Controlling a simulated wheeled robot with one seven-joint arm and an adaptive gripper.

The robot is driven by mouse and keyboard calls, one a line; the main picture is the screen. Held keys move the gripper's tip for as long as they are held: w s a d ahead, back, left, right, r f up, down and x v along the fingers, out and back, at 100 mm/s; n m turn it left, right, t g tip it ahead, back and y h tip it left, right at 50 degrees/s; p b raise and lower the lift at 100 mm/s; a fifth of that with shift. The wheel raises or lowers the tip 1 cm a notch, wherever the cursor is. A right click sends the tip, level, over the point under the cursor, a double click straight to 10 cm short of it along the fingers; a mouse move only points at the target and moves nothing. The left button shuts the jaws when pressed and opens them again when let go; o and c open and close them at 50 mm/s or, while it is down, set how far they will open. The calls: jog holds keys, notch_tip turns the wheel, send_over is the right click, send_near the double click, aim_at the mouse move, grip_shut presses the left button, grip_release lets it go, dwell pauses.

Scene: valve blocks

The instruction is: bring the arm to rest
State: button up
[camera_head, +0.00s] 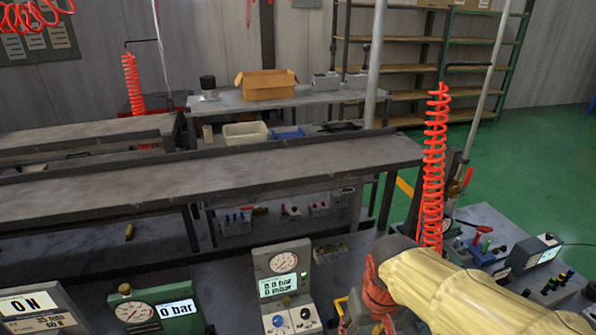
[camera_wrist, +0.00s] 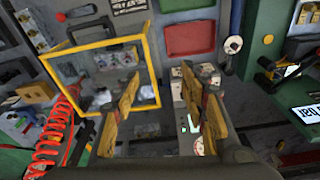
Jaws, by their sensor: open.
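My gripper (camera_wrist: 168,108) shows in the wrist view with its two yellow-brown fingers spread apart and nothing between them. Beyond the fingers are a grey bench surface and a yellow-framed clear case (camera_wrist: 100,75). In the head view my arm, in a pale yellow cover, reaches in from the lower right. The gripper's fingertips cannot be made out in the head view.
In the head view, gauge panels (camera_head: 282,285) and (camera_head: 155,310) line the front edge. A red coiled hose (camera_head: 435,165) hangs close beside my arm. A bench with switches (camera_head: 545,265) stands at right. A long grey bench (camera_head: 220,175) crosses behind. The wrist view shows red (camera_wrist: 190,38) and green (camera_wrist: 189,8) trays.

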jog(key=s+d+r+m+t+b, duration=0.1)
jog(key=s+d+r+t+b, duration=0.1)
jog(key=s+d+r+t, duration=0.2)
jog(key=shift+s+d+r+m, duration=0.4)
jog(key=shift+s+d+r, duration=0.4)
jog(key=shift+s, duration=1.05)
